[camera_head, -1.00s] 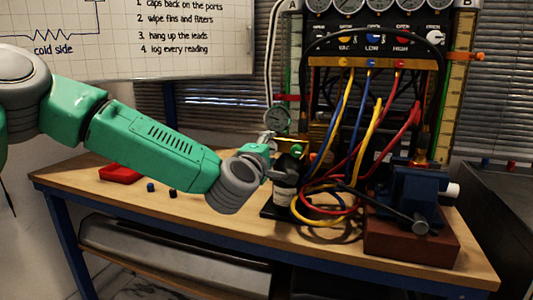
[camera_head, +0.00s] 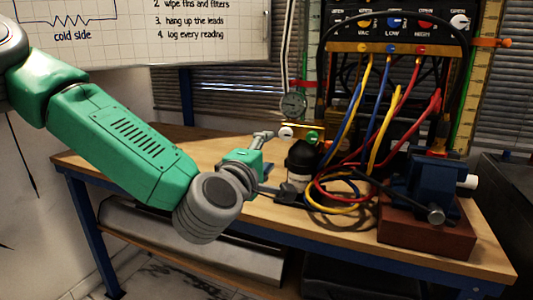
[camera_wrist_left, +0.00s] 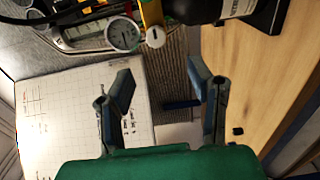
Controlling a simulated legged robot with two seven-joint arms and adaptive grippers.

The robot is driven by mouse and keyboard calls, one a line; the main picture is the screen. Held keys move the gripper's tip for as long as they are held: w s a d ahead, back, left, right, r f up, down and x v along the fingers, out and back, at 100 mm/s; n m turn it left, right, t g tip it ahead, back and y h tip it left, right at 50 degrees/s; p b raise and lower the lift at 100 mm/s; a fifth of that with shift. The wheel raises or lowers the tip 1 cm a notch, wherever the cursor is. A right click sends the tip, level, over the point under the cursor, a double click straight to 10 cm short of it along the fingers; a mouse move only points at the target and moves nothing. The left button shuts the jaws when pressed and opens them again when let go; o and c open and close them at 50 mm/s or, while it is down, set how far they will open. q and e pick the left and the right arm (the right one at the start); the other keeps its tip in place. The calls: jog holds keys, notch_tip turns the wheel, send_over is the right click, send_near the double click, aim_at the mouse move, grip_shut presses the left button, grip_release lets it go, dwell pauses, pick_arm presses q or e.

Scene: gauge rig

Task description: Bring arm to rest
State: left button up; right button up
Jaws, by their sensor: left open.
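My left arm, green with grey joints, comes in from the left in the head view. Its gripper (camera_head: 268,162) is in front of the workbench's left part, left of a black-capped bottle (camera_head: 300,166). In the left wrist view the two fingers of the left gripper (camera_wrist_left: 160,90) stand wide apart with nothing between them. The bottle's label shows at the top of that view (camera_wrist_left: 238,8). My right arm is not in view.
The wooden workbench (camera_head: 95,158) holds a blue vise (camera_head: 425,185) on a red-brown block at right. Yellow, blue and red hoses (camera_head: 372,105) hang from the gauge panel (camera_head: 397,48) and coil beside the bottle. A whiteboard (camera_head: 200,35) stands behind. The bench's left end is largely clear.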

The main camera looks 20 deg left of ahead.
pick_arm(q)
jog(key=s+d+f+m+g+h+p, duration=0.15)
jog(key=s+f+m+g, duration=0.35)
jog(key=f, duration=0.8)
jog(key=s+d+f+m+g+h+p, duration=0.1)
jog(key=s+d+f+m+g, duration=0.3)
jog(key=f, duration=0.9)
jog(key=s+a+f+m+g+y, duration=0.1)
jog(key=s+a+f+m+g, duration=0.1)
jog(key=s, duration=0.6)
jog(key=s+a+f+m+g+y+p, duration=0.1)
jog(key=s+a+f+m+g, duration=0.2)
jog(key=s+a+f, duration=0.4)
jog(key=s+a+f+m+g+y+p, duration=0.1)
jog(key=s+a+f+m+g, duration=0.2)
jog(key=s, duration=0.8)
jog(key=shift+s+a+f+m, duration=0.2)
jog(key=shift+a+f+m, duration=0.5)
jog(key=shift+f+m, duration=0.15)
